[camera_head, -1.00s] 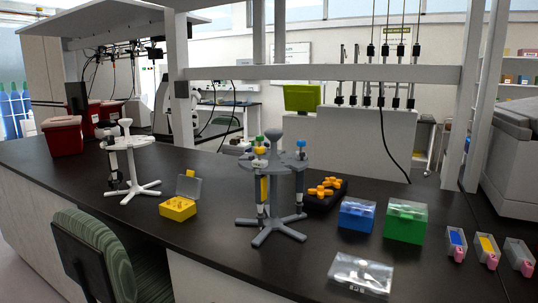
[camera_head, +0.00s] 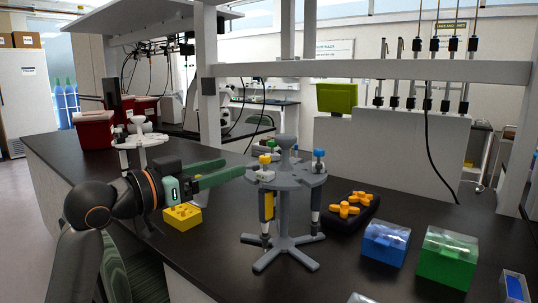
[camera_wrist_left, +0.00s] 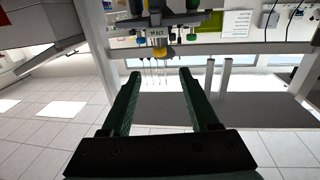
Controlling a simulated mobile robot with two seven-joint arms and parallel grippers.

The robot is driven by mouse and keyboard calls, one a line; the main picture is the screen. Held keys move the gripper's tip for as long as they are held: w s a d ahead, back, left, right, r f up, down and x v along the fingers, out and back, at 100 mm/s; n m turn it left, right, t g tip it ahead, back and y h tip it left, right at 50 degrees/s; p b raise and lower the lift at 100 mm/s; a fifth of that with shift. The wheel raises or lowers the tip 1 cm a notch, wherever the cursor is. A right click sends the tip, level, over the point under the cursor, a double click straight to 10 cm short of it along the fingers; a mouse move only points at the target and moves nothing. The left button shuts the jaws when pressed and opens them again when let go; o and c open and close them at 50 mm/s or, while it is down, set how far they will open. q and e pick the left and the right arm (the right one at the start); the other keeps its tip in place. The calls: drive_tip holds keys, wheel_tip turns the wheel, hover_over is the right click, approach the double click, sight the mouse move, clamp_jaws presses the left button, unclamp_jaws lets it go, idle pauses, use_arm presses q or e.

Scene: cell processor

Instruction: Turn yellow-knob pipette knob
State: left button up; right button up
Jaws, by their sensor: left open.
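The yellow-knob pipette stands upright in the grey carousel stand (camera_head: 290,183), with its yellow knob (camera_head: 264,158) on top and yellow body (camera_head: 266,206) below. My left gripper (camera_head: 235,167) has dark green fingers and reaches in from the left. It is open and empty, with its tips just left of the knob and apparently short of it. In the left wrist view, the yellow knob (camera_wrist_left: 161,53) appears beyond and roughly between the open fingertips (camera_wrist_left: 160,74). A blue-knob pipette (camera_head: 319,155) hangs on the stand's right side. My right gripper is not in view.
A yellow box (camera_head: 182,217) lies below my left arm. A white stand (camera_head: 140,142) is behind it. Right of the carousel are a black rack with orange pieces (camera_head: 348,212), a blue box (camera_head: 385,245) and a green box (camera_head: 445,262). A shelf beam (camera_head: 380,69) crosses behind.

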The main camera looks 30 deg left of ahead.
sight(261, 158)
use_arm(q)
drive_tip(key=p+x, duration=0.1)
drive_tip(key=x, duration=1)
drive_tip(key=shift+f+p, duration=0.1)
drive_tip(key=shift+p, duration=0.3)
clamp_jaws()
